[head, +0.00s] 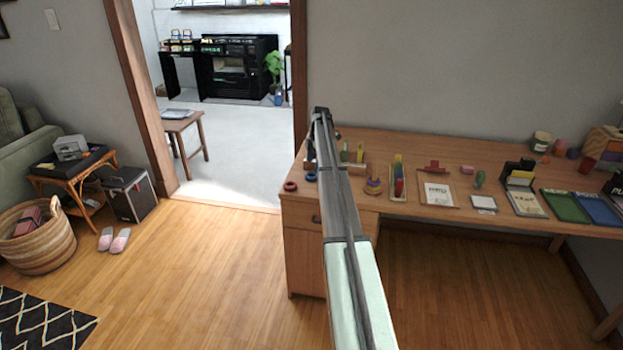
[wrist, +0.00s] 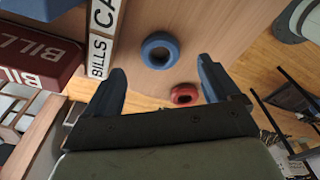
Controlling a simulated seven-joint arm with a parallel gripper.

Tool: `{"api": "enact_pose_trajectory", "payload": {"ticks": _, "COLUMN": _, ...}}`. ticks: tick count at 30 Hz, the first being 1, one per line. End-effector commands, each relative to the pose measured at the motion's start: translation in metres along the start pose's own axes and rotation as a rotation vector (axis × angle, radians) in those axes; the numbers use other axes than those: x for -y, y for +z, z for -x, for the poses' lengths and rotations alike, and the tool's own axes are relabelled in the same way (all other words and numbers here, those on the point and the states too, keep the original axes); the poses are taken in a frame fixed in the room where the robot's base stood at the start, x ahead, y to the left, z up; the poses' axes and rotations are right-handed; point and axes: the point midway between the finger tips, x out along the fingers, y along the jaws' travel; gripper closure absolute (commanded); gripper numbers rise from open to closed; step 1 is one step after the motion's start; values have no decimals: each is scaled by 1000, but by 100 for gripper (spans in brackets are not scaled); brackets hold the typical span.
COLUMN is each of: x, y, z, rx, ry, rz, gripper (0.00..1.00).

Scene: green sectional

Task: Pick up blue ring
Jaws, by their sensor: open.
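The blue ring (wrist: 160,51) lies flat on the wooden desk in the wrist view, ahead of the space between my fingers. In the head view the blue ring (head: 311,176) is a small spot near the desk's left end, just left of my arm. My gripper (wrist: 161,80) is open and empty, its two dark blue fingers apart on either side of the ring's line. A red ring (wrist: 184,95) lies close to the blue ring, near my right finger; it also shows in the head view (head: 290,186). My arm hides part of the desk in the head view.
A sign block marked BILLS (wrist: 101,42) and a dark red box (wrist: 40,47) stand left of the blue ring in the wrist view. The desk (head: 430,207) holds several toys, papers and folders farther right. Its left edge is near the rings.

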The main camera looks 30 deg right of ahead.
Motion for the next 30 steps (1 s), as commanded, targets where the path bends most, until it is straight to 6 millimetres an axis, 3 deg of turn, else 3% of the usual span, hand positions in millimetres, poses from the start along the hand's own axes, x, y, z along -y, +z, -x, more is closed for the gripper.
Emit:
{"api": "enact_pose_trajectory", "payload": {"ticks": 7, "x": 0, "y": -2, "z": -14, "rx": 0, "ry": -1, "rz": 0, "gripper": 11}}
{"api": "enact_pose_trajectory", "payload": {"ticks": 16, "x": 0, "y": -5, "z": -51, "rx": 0, "ry": -1, "rz": -1, "gripper": 11}}
{"api": "enact_pose_trajectory", "payload": {"ticks": 24, "x": 0, "y": -4, "z": -55, "rx": 0, "ry": 0, "rz": -1, "gripper": 11}}
{"api": "enact_pose_trajectory", "payload": {"ticks": 30, "x": 0, "y": -5, "z": -55, "rx": 0, "ry": 0, "rz": -1, "gripper": 28}}
